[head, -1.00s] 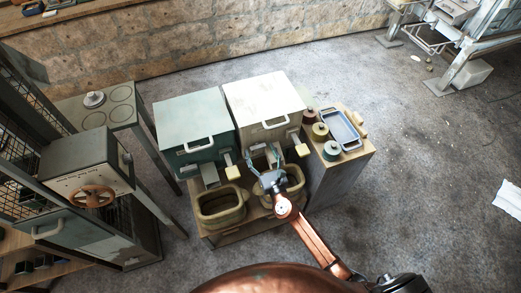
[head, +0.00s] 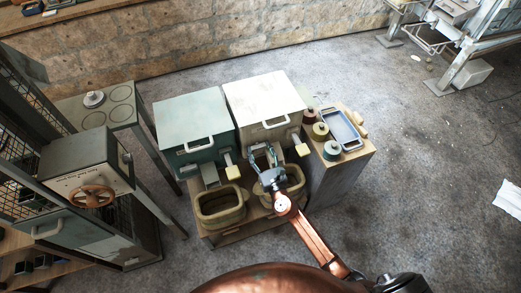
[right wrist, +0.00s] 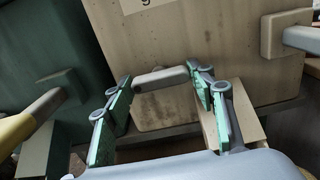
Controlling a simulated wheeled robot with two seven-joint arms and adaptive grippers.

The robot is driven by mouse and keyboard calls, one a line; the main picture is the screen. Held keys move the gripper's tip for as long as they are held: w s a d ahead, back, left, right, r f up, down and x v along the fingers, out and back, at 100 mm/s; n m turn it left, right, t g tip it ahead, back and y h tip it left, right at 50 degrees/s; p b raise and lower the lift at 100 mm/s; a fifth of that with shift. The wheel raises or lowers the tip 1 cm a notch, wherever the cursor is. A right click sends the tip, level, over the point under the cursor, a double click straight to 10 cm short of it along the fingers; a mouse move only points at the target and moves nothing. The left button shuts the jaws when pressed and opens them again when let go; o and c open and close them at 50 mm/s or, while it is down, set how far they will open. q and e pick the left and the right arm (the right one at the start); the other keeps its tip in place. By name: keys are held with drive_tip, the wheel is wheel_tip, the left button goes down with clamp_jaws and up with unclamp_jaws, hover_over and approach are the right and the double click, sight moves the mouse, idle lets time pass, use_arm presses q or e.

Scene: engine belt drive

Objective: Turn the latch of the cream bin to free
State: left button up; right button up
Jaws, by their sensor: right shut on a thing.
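The cream bin (head: 258,98) stands beside the teal bin in the head view, with a white handle and a lever with a cream knob on its front. Its stained front (right wrist: 190,55) fills the middle of the right wrist view. A short grey bar-shaped latch (right wrist: 162,77) lies nearly level low on that front, its right end slightly higher. My right gripper (head: 261,157) reaches it from the front; its green-padded fingers (right wrist: 163,88) are shut on the latch, one at each end. In the head view the fingers largely hide the latch. My left gripper is out of view.
The teal bin (head: 194,118) has its own lever with a cream knob (head: 233,173) left of my gripper. Two tubs, left (head: 221,219) and right (head: 292,187), sit below the bins. A cabinet (head: 345,170) with several small containers stands right. Open floor lies further right.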

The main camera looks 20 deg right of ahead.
drive_tip(key=shift+d, duration=0.15)
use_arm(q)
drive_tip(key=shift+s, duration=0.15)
use_arm(e)
drive_tip(key=shift+m, duration=0.3)
drive_tip(key=shift+f, duration=0.1)
drive_tip(key=m+b, duration=0.5)
drive_tip(key=m, duration=1)
drive_tip(key=shift+m, duration=0.3)
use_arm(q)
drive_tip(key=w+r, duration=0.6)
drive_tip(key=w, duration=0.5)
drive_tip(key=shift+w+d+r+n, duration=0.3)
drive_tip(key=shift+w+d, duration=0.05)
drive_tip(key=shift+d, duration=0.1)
use_arm(e)
drive_tip(key=shift+m, duration=0.8)
